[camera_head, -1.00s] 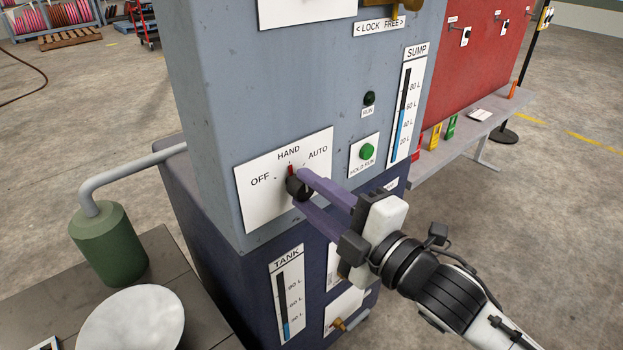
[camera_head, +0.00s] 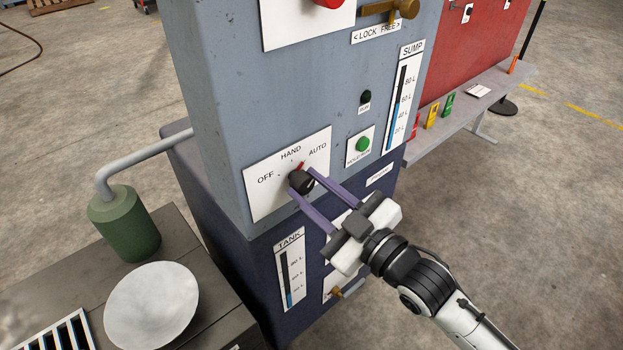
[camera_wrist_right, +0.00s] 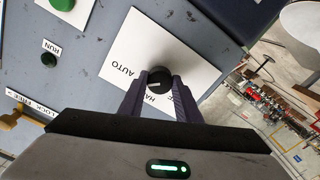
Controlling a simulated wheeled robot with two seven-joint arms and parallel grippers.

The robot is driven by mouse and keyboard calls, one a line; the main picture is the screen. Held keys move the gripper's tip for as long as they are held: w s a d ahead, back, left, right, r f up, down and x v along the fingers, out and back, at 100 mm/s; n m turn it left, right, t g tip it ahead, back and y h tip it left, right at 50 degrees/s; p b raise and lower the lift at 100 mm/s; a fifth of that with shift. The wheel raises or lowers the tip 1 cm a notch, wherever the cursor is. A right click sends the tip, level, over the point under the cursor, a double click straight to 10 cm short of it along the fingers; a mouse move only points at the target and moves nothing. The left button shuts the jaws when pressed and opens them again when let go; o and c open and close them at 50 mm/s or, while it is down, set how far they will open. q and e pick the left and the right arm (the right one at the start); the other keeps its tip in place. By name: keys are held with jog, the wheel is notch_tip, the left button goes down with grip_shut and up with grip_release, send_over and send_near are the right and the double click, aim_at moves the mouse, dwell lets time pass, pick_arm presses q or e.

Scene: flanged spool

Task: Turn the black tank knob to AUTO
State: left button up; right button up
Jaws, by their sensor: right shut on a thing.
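The black tank knob (camera_head: 301,182) sits on a white plate (camera_head: 262,200) marked OFF, HAND and AUTO on the grey cabinet. My right gripper (camera_head: 302,183) is shut on the knob, one purple finger on each side. In the right wrist view the knob (camera_wrist_right: 159,80) shows between the two fingertips, with the AUTO and HAND labels beside it. My left gripper is not in view.
A green hold-run button (camera_head: 363,144) and a sump gauge (camera_head: 402,98) are right of the plate. A red knob (camera_head: 328,2) and a brass lever (camera_head: 402,10) are above. A tank gauge (camera_head: 291,275) is below. A green cylinder (camera_head: 124,222) and white dish (camera_head: 151,305) stand at left.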

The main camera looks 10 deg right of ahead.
jog(key=shift+m+p, duration=0.5)
jog(key=shift+m, duration=0.4)
jog(key=shift+f, duration=0.1)
jog(key=o, duration=1.1)
jog(key=shift+c, duration=0.2)
jog(key=b+v, duration=0.1)
jog(key=v, duration=0.9)
jog(key=shift+s, duration=0.15)
